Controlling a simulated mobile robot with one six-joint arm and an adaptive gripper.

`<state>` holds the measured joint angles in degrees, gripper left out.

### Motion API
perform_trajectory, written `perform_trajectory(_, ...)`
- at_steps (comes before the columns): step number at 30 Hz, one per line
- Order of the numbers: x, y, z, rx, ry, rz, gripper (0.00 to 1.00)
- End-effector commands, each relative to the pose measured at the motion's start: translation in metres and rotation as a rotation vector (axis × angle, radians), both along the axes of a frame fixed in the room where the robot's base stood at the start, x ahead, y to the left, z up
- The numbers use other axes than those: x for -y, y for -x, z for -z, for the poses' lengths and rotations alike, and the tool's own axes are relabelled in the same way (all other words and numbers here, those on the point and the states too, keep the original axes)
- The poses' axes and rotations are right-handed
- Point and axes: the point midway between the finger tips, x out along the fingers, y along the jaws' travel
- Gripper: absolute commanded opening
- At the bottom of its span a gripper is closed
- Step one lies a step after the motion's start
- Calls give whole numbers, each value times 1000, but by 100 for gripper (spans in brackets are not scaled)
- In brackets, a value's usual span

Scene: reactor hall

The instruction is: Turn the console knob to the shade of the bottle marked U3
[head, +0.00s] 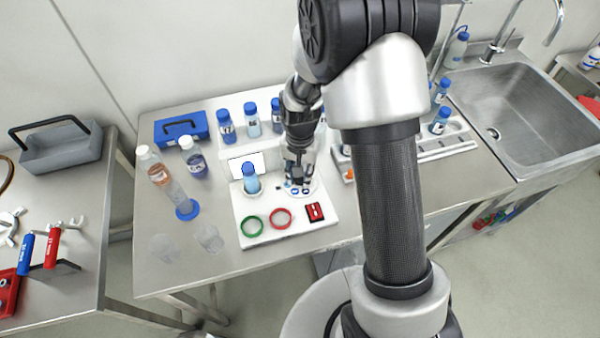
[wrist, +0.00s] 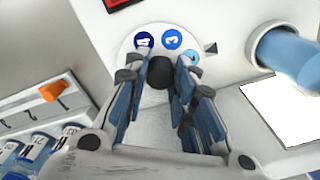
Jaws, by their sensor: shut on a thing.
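The white console (head: 268,234) stands on the steel bench. Its dial (wrist: 130,48) carries round marks in several blues: dark blue, mid blue and light blue. A small dark triangle (wrist: 210,47) sits on the console beside the dial, nearest the light blue mark. My gripper (head: 298,178) is down over the dial; in the wrist view its fingers (wrist: 158,82) are shut on the black knob (wrist: 160,70). A blue-capped bottle (head: 251,182) stands on the console left of the knob; it also shows in the wrist view (wrist: 290,55). I cannot read U3 on any bottle.
Several blue-capped bottles (head: 226,127) stand behind the console. A green ring (head: 251,226), a red ring (head: 280,218) and a red switch (head: 315,212) are at its front. A rack (head: 450,140) with bottles is to the right. Clear beakers (head: 209,238) stand front left.

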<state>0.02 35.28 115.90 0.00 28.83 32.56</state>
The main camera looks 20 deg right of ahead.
Motion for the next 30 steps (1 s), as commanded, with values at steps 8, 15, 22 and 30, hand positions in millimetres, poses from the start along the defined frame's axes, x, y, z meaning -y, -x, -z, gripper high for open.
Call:
perform_trajectory(8,0,0,0,1,1,-1,37)
perform_trajectory(15,0,0,0,0,0,-1,45)
perform_trajectory(22,0,0,-3,1,0,-1,45)
perform_trajectory(30,0,-2,-46,7,0,-1,45)
